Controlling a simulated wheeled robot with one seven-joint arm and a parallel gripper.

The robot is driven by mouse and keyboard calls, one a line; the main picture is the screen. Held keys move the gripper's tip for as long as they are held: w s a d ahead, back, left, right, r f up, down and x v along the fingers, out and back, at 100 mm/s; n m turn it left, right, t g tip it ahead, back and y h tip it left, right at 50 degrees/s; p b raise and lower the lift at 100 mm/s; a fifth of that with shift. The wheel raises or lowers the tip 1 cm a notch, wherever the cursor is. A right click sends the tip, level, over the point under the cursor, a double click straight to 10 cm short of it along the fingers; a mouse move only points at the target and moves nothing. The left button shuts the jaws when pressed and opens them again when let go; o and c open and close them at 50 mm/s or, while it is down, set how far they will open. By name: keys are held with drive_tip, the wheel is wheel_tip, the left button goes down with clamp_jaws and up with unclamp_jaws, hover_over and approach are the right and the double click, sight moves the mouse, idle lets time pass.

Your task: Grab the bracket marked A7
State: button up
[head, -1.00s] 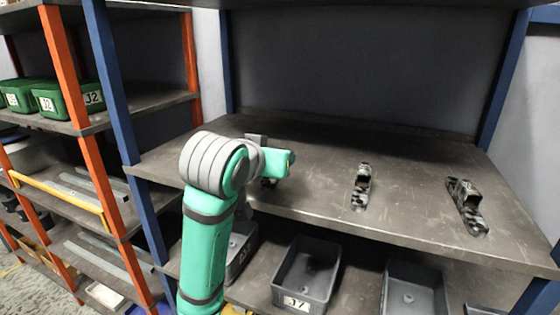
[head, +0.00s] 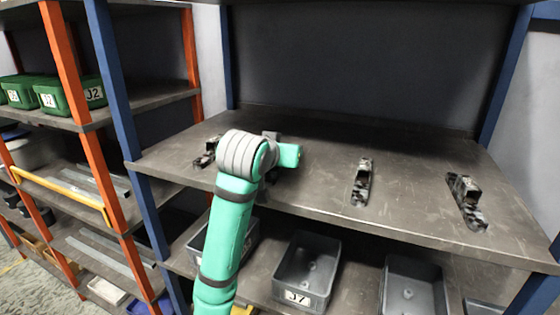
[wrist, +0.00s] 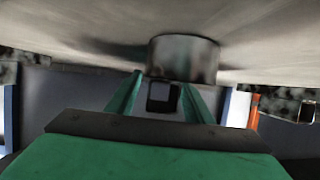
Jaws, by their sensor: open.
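No A7 marking is readable on any bracket. In the head view, dark mottled brackets lie on the upper shelf board: one at left (head: 207,150), partly behind my arm, one mid-right (head: 362,182) and one at right (head: 466,200). In the wrist view, a blurred grey metal piece (wrist: 183,58) stands against the shelf surface, just beyond my gripper (wrist: 162,90). It looks like part of another bracket, hidden behind my arm in the head view. My green fingers are open and spread below it; I cannot tell whether they touch it.
The shelf board (head: 420,170) is bare between the brackets. Blue posts (head: 125,110) bound it. Grey bins stand on the level below, one labelled J7 (head: 297,299). Green bins (head: 62,98) sit on the orange-posted rack at left.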

drive_tip(key=shift+c, duration=0.4)
clamp_jaws()
